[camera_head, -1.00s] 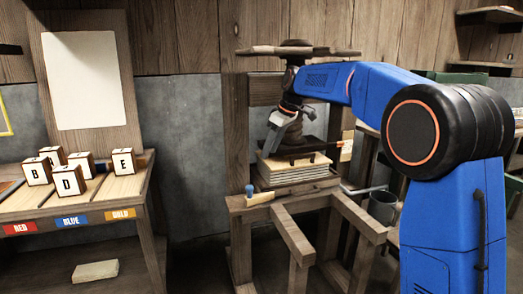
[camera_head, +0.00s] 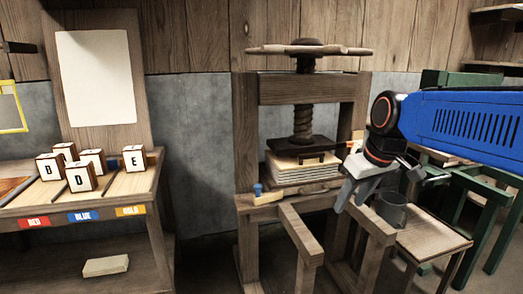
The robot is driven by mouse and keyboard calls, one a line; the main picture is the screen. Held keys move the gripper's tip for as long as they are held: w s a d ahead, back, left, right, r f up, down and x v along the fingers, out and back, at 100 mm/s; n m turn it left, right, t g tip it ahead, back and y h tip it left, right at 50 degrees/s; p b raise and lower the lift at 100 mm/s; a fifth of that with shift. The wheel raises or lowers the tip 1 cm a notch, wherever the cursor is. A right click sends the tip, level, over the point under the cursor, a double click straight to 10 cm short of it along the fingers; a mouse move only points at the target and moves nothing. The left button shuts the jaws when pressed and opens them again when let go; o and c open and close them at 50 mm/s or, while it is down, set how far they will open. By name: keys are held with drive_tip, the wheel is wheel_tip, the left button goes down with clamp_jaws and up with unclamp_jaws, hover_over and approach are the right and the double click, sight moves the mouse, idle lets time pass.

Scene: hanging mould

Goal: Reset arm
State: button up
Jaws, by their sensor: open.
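My gripper (camera_head: 352,201) hangs at the right of the wooden screw press (camera_head: 245,150), fingers pointing down, open and with nothing seen between them. It is in front of the press's right side, left of a grey metal pot (camera_head: 391,209). My blue arm (camera_head: 465,125) reaches in from the right edge. The press's dark plate (camera_head: 300,146) sits over a stack of pale sheets or boards (camera_head: 303,172); I cannot tell whether they touch.
On the left, a bench (camera_head: 125,186) carries several lettered blocks (camera_head: 80,177) above red, blue and gold labels. A pale block (camera_head: 105,265) lies on its lower shelf. A stool (camera_head: 432,238) and green frame (camera_head: 490,215) stand at right. Open space lies between bench and press.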

drive_tip(key=s+d+f+m, duration=0.2)
drive_tip(key=s+f, duration=0.4)
drive_tip(key=s, duration=0.3)
drive_tip(key=s+d+f+m+t+h, duration=0.1)
drive_tip(key=s+d+f+m, duration=0.1)
drive_tip(key=s+d+f, duration=0.2)
drive_tip(key=s+f, duration=0.3)
drive_tip(key=s, duration=0.3)
drive_tip(key=shift+s+d+f+m+h, duration=0.15)
drive_tip(key=shift+f+m+h, duration=0.15)
idle(0.7)
